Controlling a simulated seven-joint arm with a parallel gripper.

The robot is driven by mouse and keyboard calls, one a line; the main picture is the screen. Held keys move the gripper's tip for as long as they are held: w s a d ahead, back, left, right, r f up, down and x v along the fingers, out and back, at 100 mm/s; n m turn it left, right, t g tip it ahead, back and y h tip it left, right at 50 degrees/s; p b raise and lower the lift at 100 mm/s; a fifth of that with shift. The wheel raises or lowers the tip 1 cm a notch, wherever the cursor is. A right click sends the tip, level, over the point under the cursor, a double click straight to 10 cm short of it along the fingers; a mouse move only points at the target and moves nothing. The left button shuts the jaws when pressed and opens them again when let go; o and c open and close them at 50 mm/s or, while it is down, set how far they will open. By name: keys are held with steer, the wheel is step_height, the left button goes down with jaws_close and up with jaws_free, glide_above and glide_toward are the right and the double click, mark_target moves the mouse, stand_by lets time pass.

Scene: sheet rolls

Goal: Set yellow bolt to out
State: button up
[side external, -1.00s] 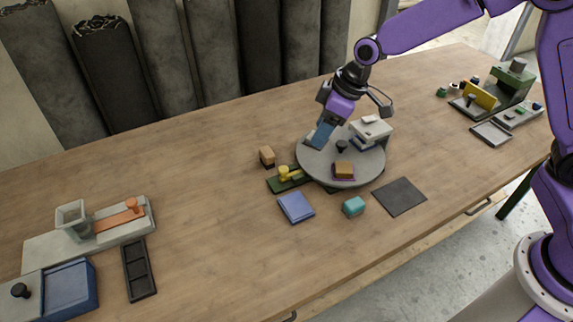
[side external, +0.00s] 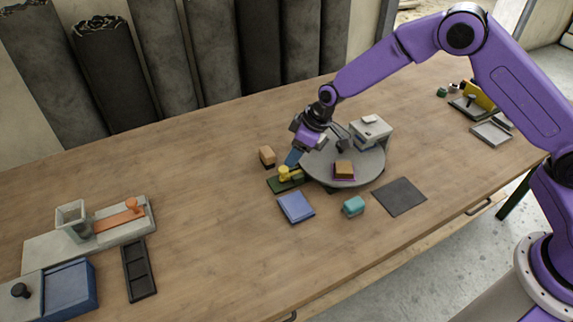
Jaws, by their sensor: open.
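The yellow bolt (side external: 285,173) has an upright round knob and sits on a narrow dark green base (side external: 282,186) at the left edge of the grey turntable (side external: 318,170). My gripper (side external: 293,160) points down just behind and to the right of the yellow knob. Its blue fingers seem close to the bolt, but I cannot tell whether they touch it. The gripper is open with nothing seen between the fingers. The right part of the bolt is partly hidden near the turntable's rim.
On the turntable are a grey box (side external: 370,134) and a brown block on a purple pad (side external: 343,170). A wooden block (side external: 267,156), a blue tray (side external: 295,207), a teal block (side external: 353,206) and a dark mat (side external: 399,196) lie around it. The table's left middle is clear.

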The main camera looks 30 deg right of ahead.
mark_target(284, 169)
steer(key=x, duration=0.6)
steer(key=shift+w+a+f, duration=0.1)
steer(key=shift+a+f, duration=0.05)
steer(key=shift+f, duration=0.2)
